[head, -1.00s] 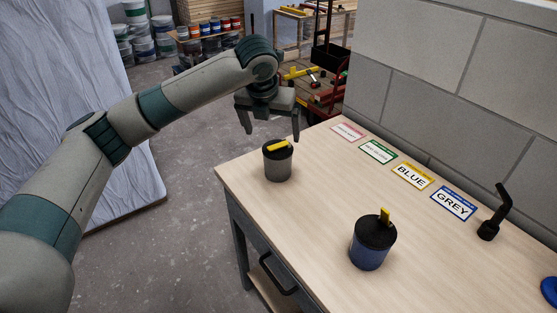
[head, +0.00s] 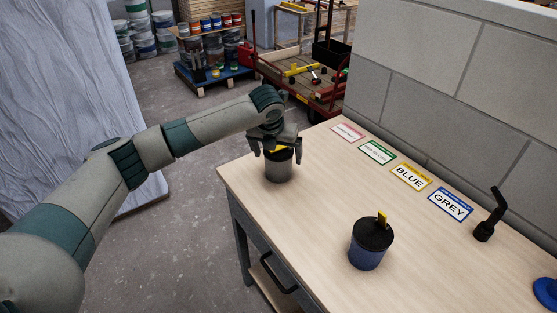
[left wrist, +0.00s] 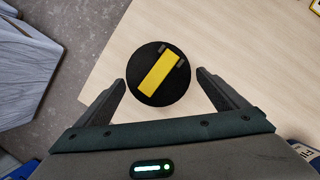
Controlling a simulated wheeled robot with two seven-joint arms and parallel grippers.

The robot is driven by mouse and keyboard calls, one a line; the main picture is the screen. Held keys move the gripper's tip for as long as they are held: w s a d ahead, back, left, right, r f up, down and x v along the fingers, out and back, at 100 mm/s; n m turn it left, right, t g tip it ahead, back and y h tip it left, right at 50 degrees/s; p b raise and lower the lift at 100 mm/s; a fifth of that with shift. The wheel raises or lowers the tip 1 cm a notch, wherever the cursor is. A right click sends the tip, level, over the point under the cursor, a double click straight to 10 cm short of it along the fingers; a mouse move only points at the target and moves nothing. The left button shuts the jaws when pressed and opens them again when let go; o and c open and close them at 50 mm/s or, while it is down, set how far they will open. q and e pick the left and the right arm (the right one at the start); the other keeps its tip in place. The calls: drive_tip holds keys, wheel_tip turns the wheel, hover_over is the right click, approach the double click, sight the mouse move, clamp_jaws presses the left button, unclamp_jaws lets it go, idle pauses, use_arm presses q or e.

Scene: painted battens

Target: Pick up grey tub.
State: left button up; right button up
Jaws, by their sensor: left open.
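The grey tub (head: 279,169) stands upright at the far left end of the workbench, with a black lid and a yellow handle on top. My left gripper (head: 277,152) is open and right above it, its fingers coming down to either side of the lid. In the left wrist view the black lid with its yellow handle (left wrist: 158,75) lies just beyond and between the two spread fingers (left wrist: 161,92). Part of the lid is hidden by the gripper in the head view. My right gripper is not in view.
A blue tub (head: 368,245) with a black lid stands nearer on the workbench (head: 320,215). Label cards, including BLUE (head: 410,177) and GREY (head: 450,204), lie along the wall. A black bent-handled object (head: 488,219) stands at right. The bench between the tubs is clear.

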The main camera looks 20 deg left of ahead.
use_arm(q)
drive_tip(key=shift+w+f, duration=0.1)
drive_tip(key=shift+f, duration=0.15)
drive_tip(key=shift+w+f+p, duration=0.1)
drive_tip(key=shift+f+p, duration=0.25)
drive_tip(key=p+x, duration=0.1)
drive_tip(key=x, duration=0.2)
drive_tip(key=shift+f, duration=0.1)
drive_tip(key=shift+w+f+p, duration=0.15)
drive_tip(key=shift+f+p, duration=0.15)
drive_tip(key=shift+f, duration=0.3)
drive_tip(key=c, duration=1.5)
drive_tip(key=shift+r, duration=0.2)
